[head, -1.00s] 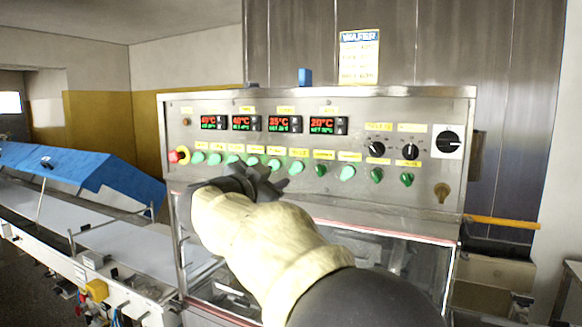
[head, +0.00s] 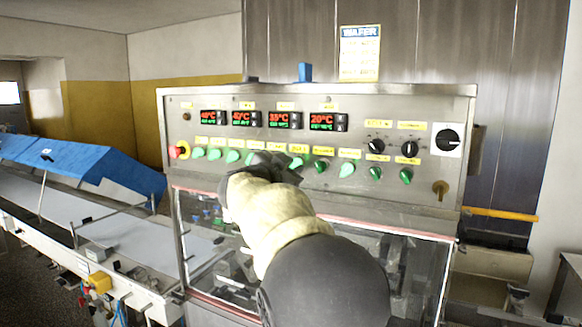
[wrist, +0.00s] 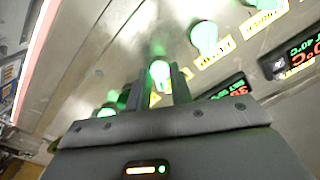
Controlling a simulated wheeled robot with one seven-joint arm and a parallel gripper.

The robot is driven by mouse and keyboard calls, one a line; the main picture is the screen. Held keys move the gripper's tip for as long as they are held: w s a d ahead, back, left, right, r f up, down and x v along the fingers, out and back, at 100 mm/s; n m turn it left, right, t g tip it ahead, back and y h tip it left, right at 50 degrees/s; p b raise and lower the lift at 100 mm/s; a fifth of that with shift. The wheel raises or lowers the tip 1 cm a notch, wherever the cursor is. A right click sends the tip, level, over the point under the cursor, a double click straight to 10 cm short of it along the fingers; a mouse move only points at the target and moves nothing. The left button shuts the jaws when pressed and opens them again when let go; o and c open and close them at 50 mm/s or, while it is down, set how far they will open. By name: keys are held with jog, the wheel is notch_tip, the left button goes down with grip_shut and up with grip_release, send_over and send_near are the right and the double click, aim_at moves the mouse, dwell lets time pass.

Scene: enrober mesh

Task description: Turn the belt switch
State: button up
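A steel control panel (head: 225,187) carries a row of green switches, each with a yellow label too small to read; I cannot tell which is the belt switch. My gripper (head: 276,163) is in front of the middle of this row and hides part of it. In the wrist view my gripper (wrist: 158,82) has its two dark fingers apart. One green switch (wrist: 160,72) shows between the fingertips. I cannot tell whether the fingers touch it. Another green switch (wrist: 205,38) is right of the fingers, and one more (wrist: 105,112) is to the left.
Above the row are temperature displays (head: 286,120). A red stop button (head: 174,152) is at the left end. Black knobs (head: 376,146) and a rotary main switch (head: 447,140) are at the right. A clear-windowed housing (head: 405,265) is below. A conveyor (head: 130,245) with a blue cover (head: 85,160) stands left.

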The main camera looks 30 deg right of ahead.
grip_shut()
jog(key=shift+r+n+p, duration=0.15)
jog(key=shift+n+p, duration=0.15)
jog(key=shift+p, duration=0.45)
jog(key=n+p, duration=1.1)
jog(key=p, duration=0.6)
jog(key=shift+p, duration=0.3)
jog(key=shift+n, duration=0.3)
